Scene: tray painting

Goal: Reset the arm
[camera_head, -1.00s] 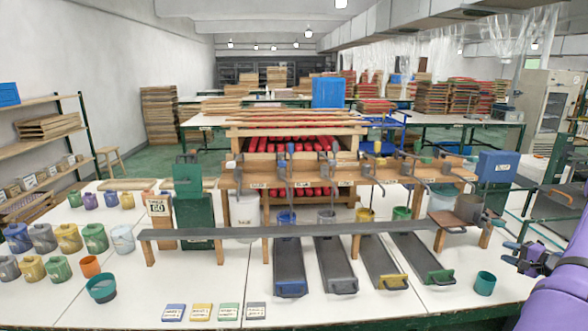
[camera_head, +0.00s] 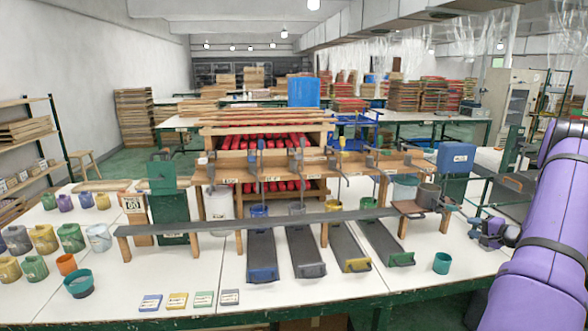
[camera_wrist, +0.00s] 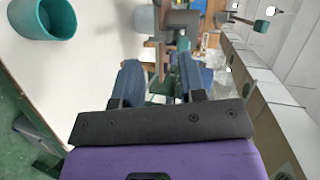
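My gripper (camera_head: 491,232) is at the right end of the white table in the head view, at the end of my purple arm. In the wrist view its two blue fingers (camera_wrist: 160,80) stand apart with a gap between them, and I see nothing held. A teal cup (camera_head: 442,263) stands on the table just left of and below my gripper. The same cup shows at the upper left of the wrist view (camera_wrist: 44,18). A grey pot (camera_head: 429,196) sits on a small wooden stand left of my gripper.
The white table (camera_head: 330,285) holds dark ramps (camera_head: 304,250) under a long grey rail (camera_head: 215,224). Several paint pots (camera_head: 70,238) stand at the left. Small label cards (camera_head: 177,300) lie at the front. A blue box (camera_head: 456,157) stands behind my gripper.

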